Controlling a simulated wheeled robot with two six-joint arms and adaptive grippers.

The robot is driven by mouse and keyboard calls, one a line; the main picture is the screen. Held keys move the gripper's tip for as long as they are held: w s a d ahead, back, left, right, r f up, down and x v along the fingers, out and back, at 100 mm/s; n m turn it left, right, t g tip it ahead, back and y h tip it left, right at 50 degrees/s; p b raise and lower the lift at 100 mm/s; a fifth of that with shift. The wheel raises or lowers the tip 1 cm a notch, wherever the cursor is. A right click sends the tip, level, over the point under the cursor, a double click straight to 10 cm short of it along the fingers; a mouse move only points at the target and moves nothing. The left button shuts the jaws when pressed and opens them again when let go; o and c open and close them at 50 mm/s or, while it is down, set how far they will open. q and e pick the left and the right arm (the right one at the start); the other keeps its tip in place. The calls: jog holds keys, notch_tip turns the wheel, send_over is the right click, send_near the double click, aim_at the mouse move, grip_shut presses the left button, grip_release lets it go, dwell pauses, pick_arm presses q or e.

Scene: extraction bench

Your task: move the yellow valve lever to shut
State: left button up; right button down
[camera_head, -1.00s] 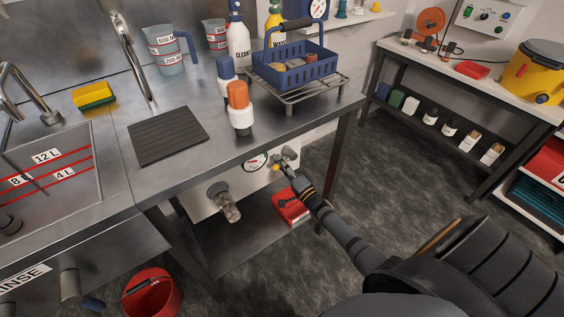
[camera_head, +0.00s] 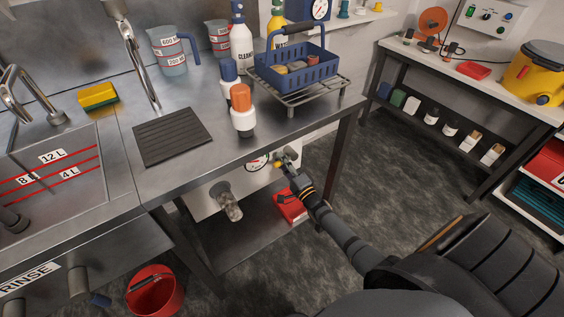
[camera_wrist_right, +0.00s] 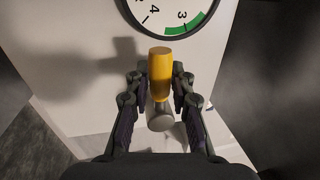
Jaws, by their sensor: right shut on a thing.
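The yellow valve lever (camera_wrist_right: 160,72) shows in the right wrist view as a yellow grip on a grey metal stem (camera_wrist_right: 160,118). My right gripper (camera_wrist_right: 160,82) is shut on it, with one finger on each side of the yellow grip. In the head view a bit of the yellow lever (camera_head: 278,165) shows under the bench's front edge, beside the gauge. My right gripper (camera_head: 285,161) reaches it from the lower right. Most of the valve body is hidden. My left gripper is not in view.
A round gauge (camera_wrist_right: 178,12) with a green band sits on the white panel just above the lever. A glass fitting (camera_head: 228,203) juts from the panel at left. A red box (camera_head: 290,207) lies on the shelf below. A red bucket (camera_head: 155,292) stands on the floor.

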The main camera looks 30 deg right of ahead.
jog(key=c, duration=1.1)
grip_release()
jog(key=shift+s, duration=0.1)
jog(key=shift+c, duration=0.2)
jog(key=v, duration=1.2)
jog(key=shift+f, duration=0.1)
